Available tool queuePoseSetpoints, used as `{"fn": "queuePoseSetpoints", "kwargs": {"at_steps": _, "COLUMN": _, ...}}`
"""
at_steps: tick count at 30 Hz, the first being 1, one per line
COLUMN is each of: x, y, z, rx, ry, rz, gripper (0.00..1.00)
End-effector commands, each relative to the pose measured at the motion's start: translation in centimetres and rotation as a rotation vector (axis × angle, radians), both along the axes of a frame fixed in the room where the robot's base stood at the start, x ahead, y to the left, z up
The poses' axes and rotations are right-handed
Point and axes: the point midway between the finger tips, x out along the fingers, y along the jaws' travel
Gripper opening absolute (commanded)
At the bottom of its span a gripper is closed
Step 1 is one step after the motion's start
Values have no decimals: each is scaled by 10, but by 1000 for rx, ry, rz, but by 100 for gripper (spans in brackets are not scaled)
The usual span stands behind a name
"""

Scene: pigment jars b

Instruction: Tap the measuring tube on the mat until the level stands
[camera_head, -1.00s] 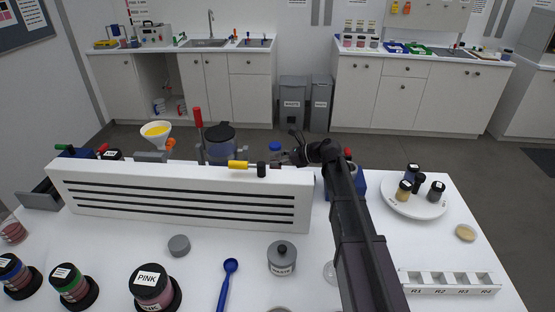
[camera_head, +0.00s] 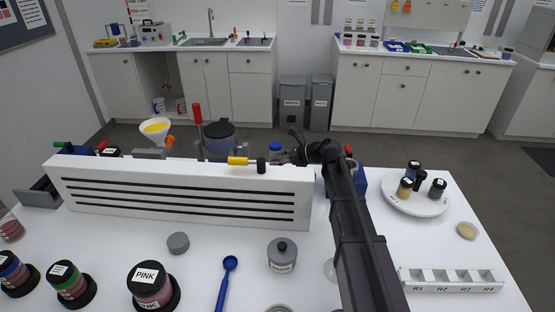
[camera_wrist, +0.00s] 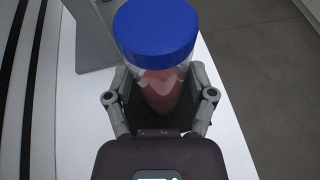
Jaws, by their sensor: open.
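A clear tube with a blue cap and reddish contents stands between the fingers of my gripper in the wrist view (camera_wrist: 157,35). Its blue cap also shows in the head view (camera_head: 275,147), behind the white slotted panel. My gripper (camera_wrist: 159,98) is open, with one finger on each side of the tube. I cannot tell whether either finger touches it. In the head view my gripper (camera_head: 288,156) is at the panel's right end, partly hidden by my own arm. The level in the tube is not clear, and I cannot make out the mat.
The white slotted panel (camera_head: 180,183) stands close left of my gripper. A blue item (camera_head: 360,183) is beside my arm. A round white tray (camera_head: 416,207) with several jars and a slotted rack (camera_head: 450,288) are at right. A waste pot (camera_head: 282,262) and blue spoon (camera_head: 226,285) lie in front.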

Motion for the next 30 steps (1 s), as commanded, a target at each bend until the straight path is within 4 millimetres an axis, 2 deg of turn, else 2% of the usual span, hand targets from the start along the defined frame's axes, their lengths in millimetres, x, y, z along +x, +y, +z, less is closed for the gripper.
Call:
{"fn": "queuePoseSetpoints", "kwargs": {"at_steps": 5, "x": 0, "y": 0, "z": 0, "rx": 0, "ry": 0, "rz": 0, "gripper": 71}}
{"fn": "queuePoseSetpoints", "kwargs": {"at_steps": 6, "x": 0, "y": 0, "z": 0, "rx": 0, "ry": 0, "rz": 0, "gripper": 68}}
{"fn": "queuePoseSetpoints", "kwargs": {"at_steps": 12, "x": 0, "y": 0, "z": 0, "rx": 0, "ry": 0, "rz": 0, "gripper": 9}}
{"fn": "queuePoseSetpoints", "kwargs": {"at_steps": 13, "x": 0, "y": 0, "z": 0, "rx": 0, "ry": 0, "rz": 0, "gripper": 3}}
{"fn": "queuePoseSetpoints", "kwargs": {"at_steps": 24, "x": 0, "y": 0, "z": 13, "rx": 0, "ry": 0, "rz": 0, "gripper": 3}}
{"fn": "queuePoseSetpoints", "kwargs": {"at_steps": 30, "x": 0, "y": 0, "z": 12, "rx": 0, "ry": 0, "rz": 0, "gripper": 3}}
